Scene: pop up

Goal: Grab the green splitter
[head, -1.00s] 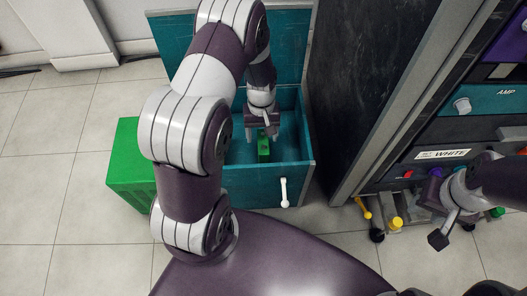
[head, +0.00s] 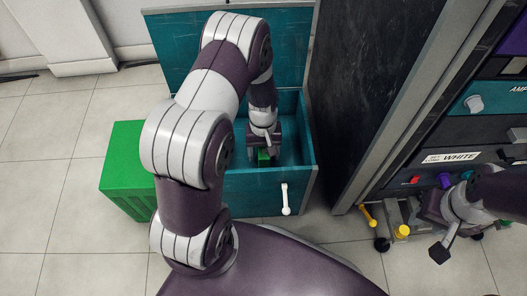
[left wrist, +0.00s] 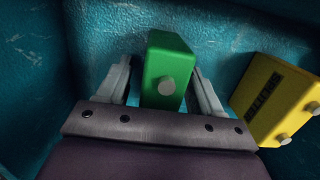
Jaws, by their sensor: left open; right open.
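The green splitter (left wrist: 167,67) is a small green block with a round metal knob, standing inside the teal chest (head: 262,186). In the left wrist view it is between the two fingers of my open left gripper (left wrist: 160,85), with a gap to the finger on each side. In the head view my left gripper (head: 264,148) reaches down into the chest and covers most of the green splitter (head: 263,157). My right gripper (head: 445,243) is at the right, in front of the rack of gear, open and with nothing visible in it.
A yellow splitter (left wrist: 277,100) lies just right of the green one in the chest. The chest's lid (head: 180,48) is open. A larger green box (head: 125,165) stands on the floor at left. A dark cabinet panel (head: 355,80) borders the chest on the right.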

